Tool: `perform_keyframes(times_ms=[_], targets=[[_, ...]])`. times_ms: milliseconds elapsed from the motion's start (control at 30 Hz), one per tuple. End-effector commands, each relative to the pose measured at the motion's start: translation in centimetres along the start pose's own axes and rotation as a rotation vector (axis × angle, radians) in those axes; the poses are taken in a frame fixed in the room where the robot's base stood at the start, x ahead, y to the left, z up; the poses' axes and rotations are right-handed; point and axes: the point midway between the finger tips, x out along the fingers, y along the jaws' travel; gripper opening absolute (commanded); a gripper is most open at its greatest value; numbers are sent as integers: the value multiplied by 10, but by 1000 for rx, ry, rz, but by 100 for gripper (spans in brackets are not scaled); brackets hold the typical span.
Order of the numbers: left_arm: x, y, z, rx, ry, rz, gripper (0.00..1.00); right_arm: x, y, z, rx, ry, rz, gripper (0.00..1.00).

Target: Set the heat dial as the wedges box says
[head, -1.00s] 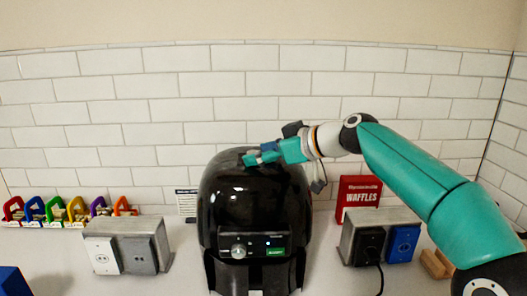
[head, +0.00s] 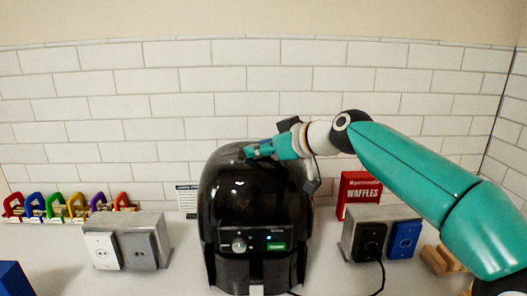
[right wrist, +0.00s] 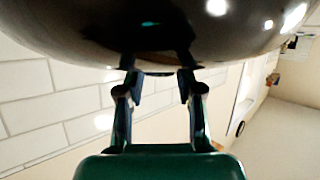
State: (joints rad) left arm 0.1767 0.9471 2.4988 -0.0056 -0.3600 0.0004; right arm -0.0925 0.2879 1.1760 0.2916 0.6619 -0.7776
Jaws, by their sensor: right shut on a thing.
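A glossy black appliance like an air fryer (head: 256,195) stands in the middle of the counter. Its front panel has a round silver knob (head: 238,245) at the left and a green lit patch. My right gripper (head: 250,152) is at the appliance's top, reaching in from the right. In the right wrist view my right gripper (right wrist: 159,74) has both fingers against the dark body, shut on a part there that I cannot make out. My left gripper is not in view.
Outlet boxes stand left (head: 125,244) and right (head: 380,240) of the appliance, a black cord running from the right one. Several coloured racks (head: 70,208) line the back left. A printed card (head: 187,200) stands behind the appliance. A blue block (head: 12,278) is at front left.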

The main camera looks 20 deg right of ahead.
Motion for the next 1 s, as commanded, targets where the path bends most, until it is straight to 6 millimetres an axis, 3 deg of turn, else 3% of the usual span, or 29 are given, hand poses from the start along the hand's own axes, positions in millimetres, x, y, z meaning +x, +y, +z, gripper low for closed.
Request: perform_keyframes(times_ms=[333,767,800,933,1000], targets=[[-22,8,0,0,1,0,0,0,-4,0,67,-22,167,1],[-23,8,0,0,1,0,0,1,-5,1,76,-15,190,1],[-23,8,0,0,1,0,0,1,-5,1,76,-15,190,41],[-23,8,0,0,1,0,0,1,-5,0,77,-14,189,62],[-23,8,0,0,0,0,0,1,-5,0,77,-14,189,62]])
